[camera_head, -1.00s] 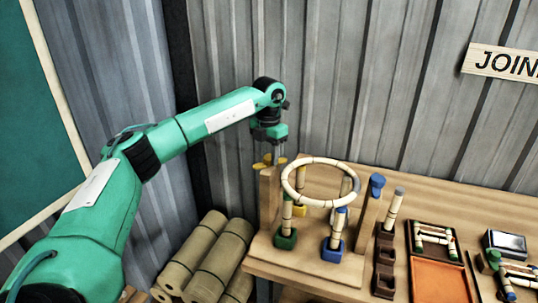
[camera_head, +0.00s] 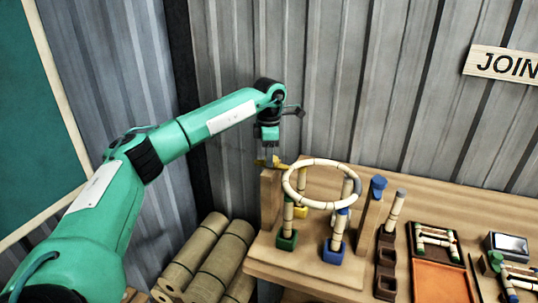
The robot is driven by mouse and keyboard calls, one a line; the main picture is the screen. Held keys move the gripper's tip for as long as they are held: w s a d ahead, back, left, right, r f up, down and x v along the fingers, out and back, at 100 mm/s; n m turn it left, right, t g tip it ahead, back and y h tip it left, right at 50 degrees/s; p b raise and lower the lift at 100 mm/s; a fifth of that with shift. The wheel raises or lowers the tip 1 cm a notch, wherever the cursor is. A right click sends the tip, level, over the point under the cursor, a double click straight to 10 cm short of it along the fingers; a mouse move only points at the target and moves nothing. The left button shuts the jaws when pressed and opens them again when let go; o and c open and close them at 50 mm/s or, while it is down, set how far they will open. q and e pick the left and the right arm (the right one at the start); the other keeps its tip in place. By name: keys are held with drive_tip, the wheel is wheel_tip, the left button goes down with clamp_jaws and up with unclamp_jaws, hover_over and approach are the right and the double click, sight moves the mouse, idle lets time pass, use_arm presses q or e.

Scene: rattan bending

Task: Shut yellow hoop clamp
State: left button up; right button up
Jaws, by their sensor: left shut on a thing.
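The yellow hoop clamp (camera_head: 276,164) sits at the top of a wooden post (camera_head: 270,200) at the left of the jig. My left gripper (camera_head: 270,157) points down and is shut on the yellow clamp; the small contact area is hard to make out. The pale rattan hoop (camera_head: 322,164) lies level on top of upright rattan posts, just right of the clamp. I cannot tell whether the clamp touches the hoop. A blue clamp (camera_head: 378,184) tops another wooden post (camera_head: 369,212) at the right. My right gripper is not in view.
The posts stand in a green socket (camera_head: 287,240), a blue socket (camera_head: 333,251) and a yellow socket (camera_head: 301,212) on the jig. A brown holder (camera_head: 386,265), an orange tray (camera_head: 439,283) and other rattan parts lie to the right. Rattan rolls (camera_head: 205,250) lie below left.

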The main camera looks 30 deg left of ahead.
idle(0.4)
use_arm(q)
drive_tip(key=o, duration=1)
drive_tip(key=shift+w, duration=0.1)
wheel_tip(320, 180, up, 14)
drive_tip(key=b, duration=0.2)
drive_tip(key=shift+b, duration=0.3)
drive_tip(key=shift+f, duration=0.2)
